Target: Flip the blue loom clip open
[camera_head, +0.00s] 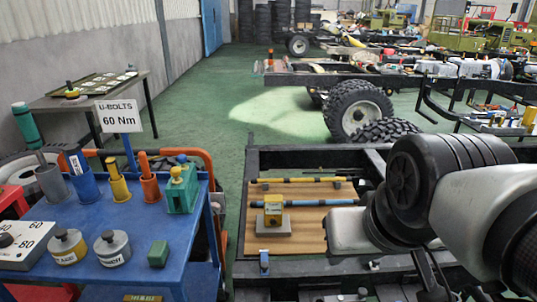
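A small blue piece with a pale top (264,262) stands on the black chassis rail, just below the front edge of a brown board. It looks like the blue loom clip, but it is too small to tell whether it is open or shut. My arm (409,185), white and black, reaches in from the right over the chassis. Its white forward part (347,230) is to the right of the blue piece and apart from it. My gripper's fingers cannot be made out.
The brown board (258,218) carries a yellow block (273,209) on a grey plate, and blue and yellow rods. At left, a blue cart (133,238) holds several tools, weights and a U-BOLTS 60 Nm sign (119,116). Black chassis rails (249,165) surround the board.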

